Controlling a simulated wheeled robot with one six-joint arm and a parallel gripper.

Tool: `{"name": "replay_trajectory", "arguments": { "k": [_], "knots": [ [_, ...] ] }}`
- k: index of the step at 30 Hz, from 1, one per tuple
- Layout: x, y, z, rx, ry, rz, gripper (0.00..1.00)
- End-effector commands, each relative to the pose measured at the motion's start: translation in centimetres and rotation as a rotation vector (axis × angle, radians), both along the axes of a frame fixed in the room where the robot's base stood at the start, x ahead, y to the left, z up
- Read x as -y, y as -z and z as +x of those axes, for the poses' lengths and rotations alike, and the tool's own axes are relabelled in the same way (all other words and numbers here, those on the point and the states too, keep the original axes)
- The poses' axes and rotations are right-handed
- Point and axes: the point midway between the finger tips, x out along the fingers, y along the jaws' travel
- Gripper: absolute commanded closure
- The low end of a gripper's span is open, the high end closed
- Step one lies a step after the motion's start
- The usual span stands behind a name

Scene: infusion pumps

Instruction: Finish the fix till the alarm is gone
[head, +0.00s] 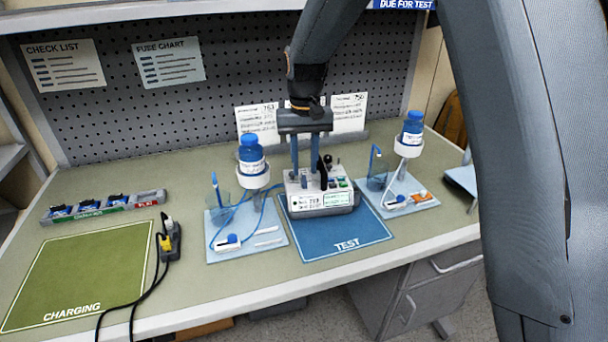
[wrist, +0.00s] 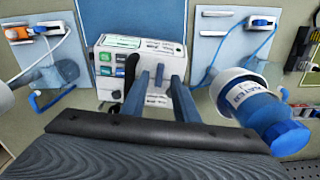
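A white pump (head: 320,194) stands on the blue TEST mat (head: 345,240). Its front has a white label, a pale green screen (wrist: 122,42) and several coloured buttons; the text is too small to read. A black lever (wrist: 131,72) stands up beside the buttons. My gripper (head: 305,168) points down over the pump's top, its two blue fingers apart. In the wrist view, the fingers (wrist: 158,85) straddle a small blue-grey upright part (wrist: 158,74) with gaps visible; contact at the tips is hard to judge. No alarm light is clearly visible.
Trays with blue-capped bottles flank the pump: left tray (head: 266,240), right tray (head: 410,200). Blue tubing runs across the left one. A slotted holder (head: 150,197) and a plug block (head: 170,243) with black cables lie left. The green CHARGING mat (head: 85,275) is empty.

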Motion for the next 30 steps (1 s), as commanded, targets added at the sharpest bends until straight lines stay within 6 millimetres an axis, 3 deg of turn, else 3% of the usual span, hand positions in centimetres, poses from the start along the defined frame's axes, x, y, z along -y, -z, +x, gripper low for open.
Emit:
{"name": "replay_trajectory", "arguments": {
  "k": [9,22,26,30],
  "knots": [
    [0.0,-4.0,0.0,0.001,0.000,0.000,0.73],
    [0.4,-4.3,-0.4,0.000,0.003,0.000,0.73],
    [2.9,-3.5,-2.2,0.012,0.018,0.003,0.73],
    [7.6,-1.7,-6.9,0.039,0.047,0.009,0.73]
  ]
}}
